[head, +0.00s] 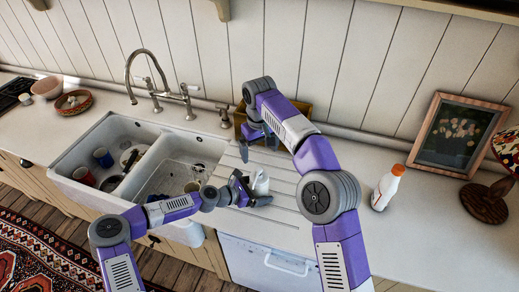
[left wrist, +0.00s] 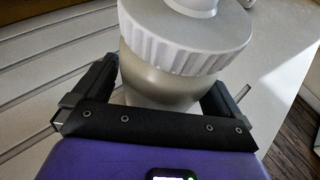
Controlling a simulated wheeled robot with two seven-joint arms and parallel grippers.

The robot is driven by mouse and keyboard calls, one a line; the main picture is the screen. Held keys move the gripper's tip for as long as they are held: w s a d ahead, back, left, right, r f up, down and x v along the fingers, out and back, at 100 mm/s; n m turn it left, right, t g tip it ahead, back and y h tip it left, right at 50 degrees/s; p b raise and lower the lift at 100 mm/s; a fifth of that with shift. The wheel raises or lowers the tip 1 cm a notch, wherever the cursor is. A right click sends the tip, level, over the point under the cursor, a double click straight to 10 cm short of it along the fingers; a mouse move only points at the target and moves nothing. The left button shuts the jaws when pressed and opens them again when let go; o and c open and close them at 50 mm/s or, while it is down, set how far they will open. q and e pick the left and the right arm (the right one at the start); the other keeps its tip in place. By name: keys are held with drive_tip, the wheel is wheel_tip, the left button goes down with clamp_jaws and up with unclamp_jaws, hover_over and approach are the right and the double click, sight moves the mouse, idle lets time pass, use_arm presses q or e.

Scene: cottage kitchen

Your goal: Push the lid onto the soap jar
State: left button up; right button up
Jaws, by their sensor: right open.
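The soap jar (left wrist: 158,80) is a greyish, rounded vessel with a wide white ribbed lid (left wrist: 185,48) on its top. A paler knob or spout rises from the lid and is cut off by the frame. The lid looks tilted in the left wrist view; I cannot tell how firmly it sits. My left gripper (head: 259,192) has its two fingers on either side of the jar, seemingly touching it below the lid. In the head view the white lid (head: 260,182) shows between these fingers. My right gripper (head: 258,146) is open and empty, above and behind the jar.
The jar stands on the grooved drainboard right of the double sink (head: 125,150), which holds mugs and dishes. A wooden box (head: 239,116) is behind my right gripper. A white bottle with an orange cap (head: 386,188) and a framed picture (head: 459,136) stand to the right.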

use_arm(q)
drive_tip(key=shift+v, duration=3.8)
drive_tip(key=shift+s+f, duration=0.1)
